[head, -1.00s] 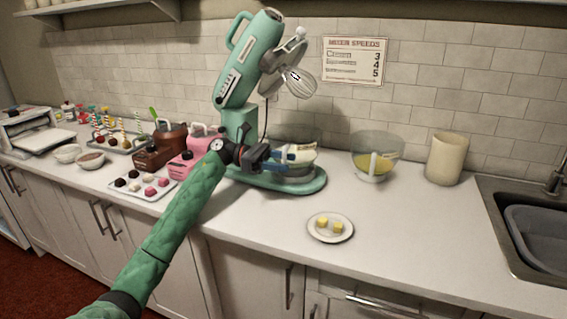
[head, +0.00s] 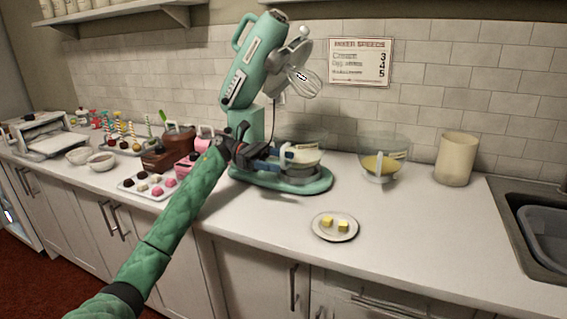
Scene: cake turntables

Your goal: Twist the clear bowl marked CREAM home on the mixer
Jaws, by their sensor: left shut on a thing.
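The green mixer (head: 262,62) stands against the tiled wall with its head tilted up and a wire whisk (head: 304,82) hanging from it. A clear bowl (head: 302,138) with pale contents sits on the mixer's base (head: 318,184). Its marking is too small to read. My left gripper (head: 282,155) is shut at the left side of this bowl, and the fingers partly hide it. A second clear bowl (head: 382,146) with yellow contents stands apart on the counter to the right. My right gripper is not in view.
A plate (head: 320,229) with two yellow cubes lies in front of the mixer. A cream canister (head: 455,158) and the sink (head: 530,212) are at the right. A tray of sweets (head: 137,188) and pink and brown containers crowd the left. The counter right of the plate is clear.

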